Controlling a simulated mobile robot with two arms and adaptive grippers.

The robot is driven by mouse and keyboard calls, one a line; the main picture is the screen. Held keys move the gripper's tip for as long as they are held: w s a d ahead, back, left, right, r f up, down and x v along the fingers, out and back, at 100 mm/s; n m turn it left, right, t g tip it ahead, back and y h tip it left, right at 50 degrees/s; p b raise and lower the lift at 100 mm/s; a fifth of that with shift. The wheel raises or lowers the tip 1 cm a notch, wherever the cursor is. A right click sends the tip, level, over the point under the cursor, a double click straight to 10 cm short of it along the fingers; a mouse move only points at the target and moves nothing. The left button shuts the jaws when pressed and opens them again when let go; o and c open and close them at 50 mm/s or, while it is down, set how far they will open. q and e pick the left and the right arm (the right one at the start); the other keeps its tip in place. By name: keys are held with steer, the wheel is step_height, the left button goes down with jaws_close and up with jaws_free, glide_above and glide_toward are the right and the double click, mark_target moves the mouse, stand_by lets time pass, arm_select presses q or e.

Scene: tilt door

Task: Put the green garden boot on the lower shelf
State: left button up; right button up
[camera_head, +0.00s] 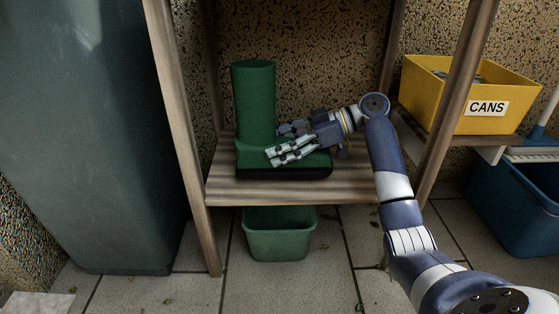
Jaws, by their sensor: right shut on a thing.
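The green garden boot (255,105) stands upright on the wooden lower shelf (350,185), its toe pointing right. Its dark sole appears to rest on the boards near the front edge. My right gripper (280,143) reaches in from the right and is shut on the foot part of the boot, with its pale fingers across the near side. The far finger is partly hidden behind the foot. My left gripper is not in view.
Wooden posts (183,140) frame the shelf on both sides. A green tub (280,240) sits on the floor below. A yellow bin labelled CANS (440,95) stands at right, above a blue bin (510,205). A large grey-green cabinet-like body (90,130) stands at left.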

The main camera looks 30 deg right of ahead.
step_height(320, 180, down, 3)
steer(key=shift+r+b, duration=0.1)
steer(key=shift+b, duration=0.7)
steer(key=shift+r, duration=0.1)
steer(key=o, duration=1.5)
